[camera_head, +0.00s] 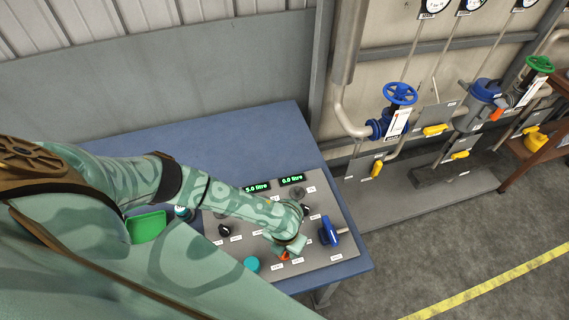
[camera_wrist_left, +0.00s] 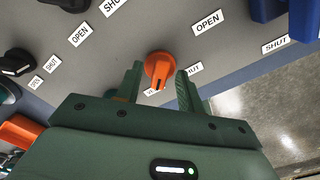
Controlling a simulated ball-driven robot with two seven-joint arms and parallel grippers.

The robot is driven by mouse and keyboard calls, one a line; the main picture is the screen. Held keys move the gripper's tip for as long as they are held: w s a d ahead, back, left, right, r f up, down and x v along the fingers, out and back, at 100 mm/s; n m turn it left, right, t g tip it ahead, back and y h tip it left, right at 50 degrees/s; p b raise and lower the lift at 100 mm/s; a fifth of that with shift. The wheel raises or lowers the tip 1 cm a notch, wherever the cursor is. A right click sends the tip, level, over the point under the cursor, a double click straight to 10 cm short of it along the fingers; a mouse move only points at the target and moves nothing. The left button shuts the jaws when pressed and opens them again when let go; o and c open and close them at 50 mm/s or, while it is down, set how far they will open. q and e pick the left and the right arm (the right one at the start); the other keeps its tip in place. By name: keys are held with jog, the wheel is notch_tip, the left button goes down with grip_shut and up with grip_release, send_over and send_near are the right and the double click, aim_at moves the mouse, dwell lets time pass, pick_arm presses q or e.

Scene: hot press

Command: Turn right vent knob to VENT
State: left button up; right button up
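The orange knob (camera_wrist_left: 158,66) is on the grey panel in the left wrist view. Its narrow end points toward my gripper, over a partly covered label that seems to begin with V. An OPEN label (camera_wrist_left: 207,22) is beyond it to the right, and a partly hidden SHUT label (camera_wrist_left: 195,69) is by the right finger. My left gripper (camera_wrist_left: 160,80) is open, one finger on each side of the knob, with small gaps showing. In the head view the orange knob (camera_head: 285,256) shows just below the left gripper (camera_head: 288,246). My right gripper is not in view.
The panel (camera_head: 310,259) also carries a blue lever (camera_head: 329,232), a teal button (camera_head: 251,264), black knobs (camera_head: 225,230) and green displays (camera_head: 257,187) reading 5.0 and 0.0 litre. It sits on a blue table (camera_head: 240,140). Piping with a blue handwheel (camera_head: 400,93) is on the wall.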

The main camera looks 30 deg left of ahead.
pick_arm(q)
notch_tip(320, 180, up, 16)
jog(key=p, duration=0.4)
jog(key=shift+r, duration=0.15)
